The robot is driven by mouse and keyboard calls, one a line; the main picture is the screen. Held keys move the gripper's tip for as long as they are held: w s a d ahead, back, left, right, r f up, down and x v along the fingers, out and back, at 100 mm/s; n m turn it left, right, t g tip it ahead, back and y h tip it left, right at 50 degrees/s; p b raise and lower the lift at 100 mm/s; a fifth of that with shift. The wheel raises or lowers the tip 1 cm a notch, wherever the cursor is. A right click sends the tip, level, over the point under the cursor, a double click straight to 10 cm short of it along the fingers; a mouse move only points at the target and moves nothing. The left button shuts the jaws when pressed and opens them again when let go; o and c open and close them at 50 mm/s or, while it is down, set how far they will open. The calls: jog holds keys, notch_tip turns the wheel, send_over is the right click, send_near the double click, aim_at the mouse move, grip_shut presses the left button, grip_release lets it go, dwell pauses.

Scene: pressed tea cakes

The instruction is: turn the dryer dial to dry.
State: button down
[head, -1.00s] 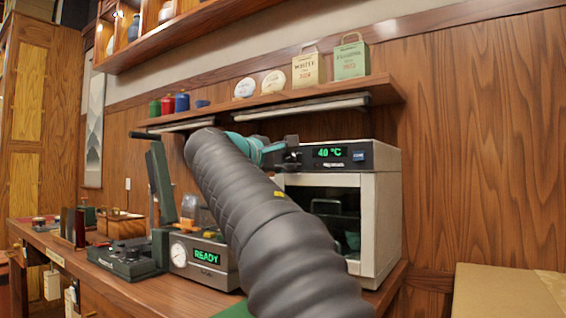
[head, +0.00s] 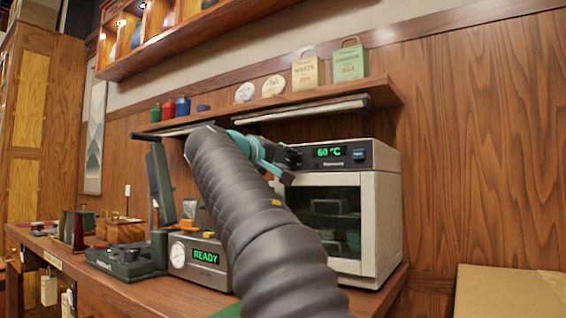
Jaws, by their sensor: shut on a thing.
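The dryer (head: 386,220) is a white box oven with a dark glass door and a dark top panel, standing on the counter. Its green display (head: 329,152) reads 60 °C, and a blue button (head: 359,154) sits to the right of it. My gripper (head: 287,157) is at the left end of the panel, shut on the dial there. The gripper and arm hide the dial, so its pointer and marks cannot be seen.
A device with a round gauge and a READY display (head: 206,256) stands left of the dryer, beside a dark green lever press (head: 125,262). A cardboard box (head: 508,292) is at lower right.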

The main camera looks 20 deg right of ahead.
jog(key=shift+m, duration=0.3)
jog(key=c, duration=0.9)
grip_release()
jog(key=shift+o, duration=0.2)
jog(key=v, duration=1.2)
jog(key=shift+a, duration=0.1)
